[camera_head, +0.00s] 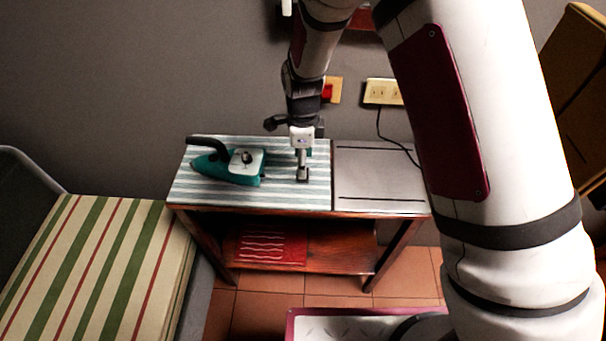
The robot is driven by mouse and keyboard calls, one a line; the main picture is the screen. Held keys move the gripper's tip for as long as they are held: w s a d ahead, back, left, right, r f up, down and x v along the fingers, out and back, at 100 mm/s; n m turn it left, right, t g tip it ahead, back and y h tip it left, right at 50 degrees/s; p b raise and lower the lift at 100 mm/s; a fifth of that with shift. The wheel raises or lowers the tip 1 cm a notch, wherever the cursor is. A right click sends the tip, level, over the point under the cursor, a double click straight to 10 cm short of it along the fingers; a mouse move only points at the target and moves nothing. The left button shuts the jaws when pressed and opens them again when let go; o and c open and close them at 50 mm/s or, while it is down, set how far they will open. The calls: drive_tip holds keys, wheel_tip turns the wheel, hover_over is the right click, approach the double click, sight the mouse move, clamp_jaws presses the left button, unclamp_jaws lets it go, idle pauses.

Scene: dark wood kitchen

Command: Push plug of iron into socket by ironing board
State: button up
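The teal iron (228,165) with a dark handle lies on the left part of the striped ironing board (275,197). My gripper (303,172) points down over the board, just right of the iron and apart from it. Its fingers are small in this view, and I cannot tell whether they are open, shut or holding something. A cream socket plate (380,91) is on the wall behind the board, partly covered by my arm. A dark cord (379,126) hangs below this plate to the board's right side. I cannot make out the iron's plug.
A beige plate with a red part (327,92) is on the wall behind my gripper. A grey panel (375,177) forms the table's right side. A red cloth (271,248) lies on the lower shelf. A striped cushioned seat (95,265) stands at left.

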drive_tip(key=shift+f, duration=0.1)
wheel_tip(320, 180, down, 5)
drive_tip(key=shift+p, duration=0.35)
drive_tip(key=c, duration=1.2)
